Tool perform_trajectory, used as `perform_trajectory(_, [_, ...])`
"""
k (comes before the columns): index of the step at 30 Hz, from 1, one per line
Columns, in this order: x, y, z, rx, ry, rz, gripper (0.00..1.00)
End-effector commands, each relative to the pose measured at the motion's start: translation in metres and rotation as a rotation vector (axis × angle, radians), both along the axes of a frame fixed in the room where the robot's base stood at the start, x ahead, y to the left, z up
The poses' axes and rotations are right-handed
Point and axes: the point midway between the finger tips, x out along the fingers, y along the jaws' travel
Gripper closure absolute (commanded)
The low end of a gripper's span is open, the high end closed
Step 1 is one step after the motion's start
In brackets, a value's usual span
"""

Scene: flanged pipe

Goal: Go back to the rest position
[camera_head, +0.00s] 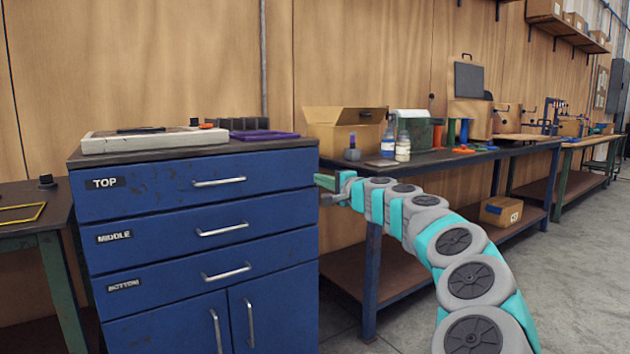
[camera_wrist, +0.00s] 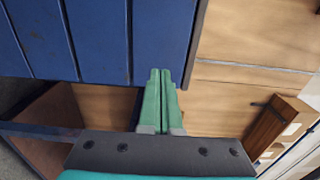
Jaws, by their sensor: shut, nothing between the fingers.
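My gripper (camera_head: 328,190) is at the right side of the blue drawer cabinet (camera_head: 206,262), near the height of its top drawer. My grey and teal arm reaches up to it from the lower right. In the wrist view the two green fingers of my gripper (camera_wrist: 158,75) lie together, shut with nothing between them.
A workbench (camera_head: 455,158) stands right of the cabinet, with an open cardboard box (camera_head: 335,125), bottles (camera_head: 403,147) and a green bin on it. A lower shelf (camera_head: 375,270) holds a carton (camera_head: 500,211). The cabinet top carries a pale tray (camera_head: 150,140) and a purple item (camera_head: 265,135). Floor at right is clear.

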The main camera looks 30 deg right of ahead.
Motion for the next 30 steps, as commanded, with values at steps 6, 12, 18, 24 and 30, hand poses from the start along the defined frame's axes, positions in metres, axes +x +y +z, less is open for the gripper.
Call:
perform_trajectory(6, [-0.008, 0.001, -0.001, -0.001, 0.001, 0.001, 1.00])
perform_trajectory(12, [-0.007, 0.009, 0.001, -0.010, 0.004, 0.016, 1.00])
perform_trajectory(18, [-0.009, 0.097, 0.013, -0.111, 0.033, 0.179, 1.00])
perform_trajectory(24, [-0.039, 0.232, 0.007, -0.299, 0.107, 0.439, 1.00])
perform_trajectory(30, [-0.103, 0.349, -0.036, -0.517, 0.231, 0.697, 1.00])
